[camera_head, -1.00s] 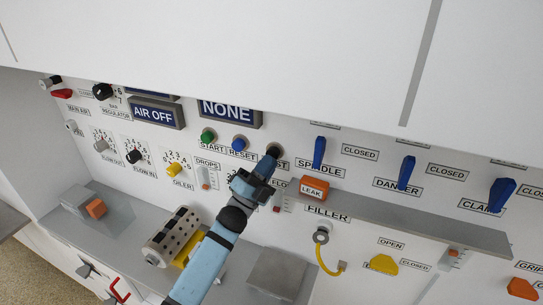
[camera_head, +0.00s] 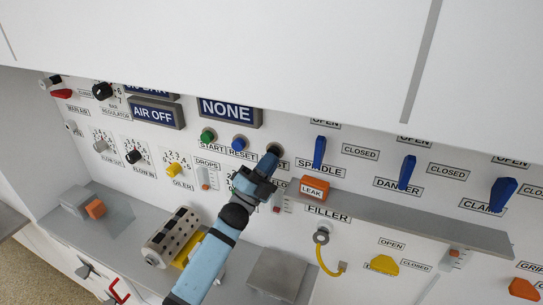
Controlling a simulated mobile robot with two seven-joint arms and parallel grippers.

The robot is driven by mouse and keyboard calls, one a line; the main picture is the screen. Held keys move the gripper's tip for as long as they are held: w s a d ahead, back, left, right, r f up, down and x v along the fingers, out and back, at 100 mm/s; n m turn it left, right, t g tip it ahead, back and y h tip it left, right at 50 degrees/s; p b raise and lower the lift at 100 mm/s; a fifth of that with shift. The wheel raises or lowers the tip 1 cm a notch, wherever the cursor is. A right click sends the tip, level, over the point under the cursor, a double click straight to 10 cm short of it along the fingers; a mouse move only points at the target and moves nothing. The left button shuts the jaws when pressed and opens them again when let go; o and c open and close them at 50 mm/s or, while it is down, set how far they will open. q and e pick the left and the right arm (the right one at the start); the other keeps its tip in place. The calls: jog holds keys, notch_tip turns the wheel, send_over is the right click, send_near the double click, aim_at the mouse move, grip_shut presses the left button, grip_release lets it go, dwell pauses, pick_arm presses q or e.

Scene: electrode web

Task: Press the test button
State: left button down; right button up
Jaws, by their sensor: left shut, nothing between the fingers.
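The test button (camera_head: 275,149) is a small dark round button on the white panel, right of the green START and blue RESET buttons. Its label is partly covered, with only the end letters showing. My left gripper (camera_head: 269,160) is shut and empty, its tip pointing up at the button's lower edge. The tip overlaps the button in the picture; I cannot tell whether it touches or presses it. My right gripper is not in view.
A green START button (camera_head: 208,136) and blue RESET button (camera_head: 239,143) sit just left. A display (camera_head: 229,111) reading NONE is above. Blue levers (camera_head: 319,152) stand to the right. An orange LEAK block (camera_head: 314,189) is on the grey ledge (camera_head: 400,216) close to my gripper.

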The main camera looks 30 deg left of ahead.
pick_arm(q)
jog(key=shift+w, duration=0.2)
jog(key=shift+s, duration=0.1)
dwell(0.4)
jog(key=shift+s, duration=1.1)
jog(key=s+p, duration=0.1)
jog(key=s, duration=0.4)
jog(key=shift+d, duration=0.2)
dwell(0.3)
